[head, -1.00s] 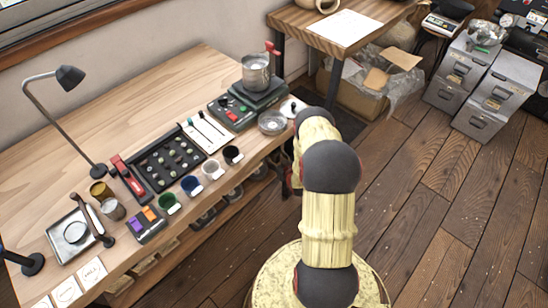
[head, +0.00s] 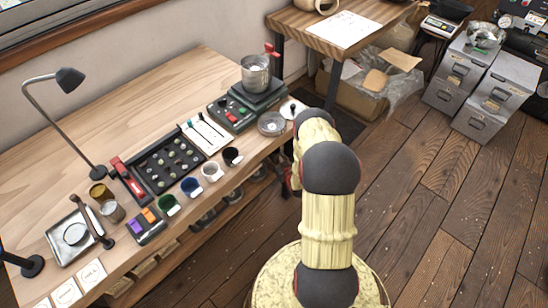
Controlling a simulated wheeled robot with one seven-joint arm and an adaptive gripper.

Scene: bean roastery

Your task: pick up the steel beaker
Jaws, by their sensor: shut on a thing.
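A steel vessel (head: 255,76), which looks like the steel beaker, stands upright on a dark device at the far right end of the workbench. A red part shows at its rim. My arm reaches up in front of the bench's right edge. My gripper (head: 288,178) shows only as a dark and red sliver beside my arm, below the bench edge. It is well apart from the vessel on the device. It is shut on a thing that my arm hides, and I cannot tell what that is.
The bench (head: 150,100) holds a shallow steel dish (head: 271,123), a sample tray (head: 165,158), several small cups and a lamp (head: 70,79). A second table (head: 375,35) and metal cabinets (head: 505,85) stand beyond. The wooden floor at right is clear.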

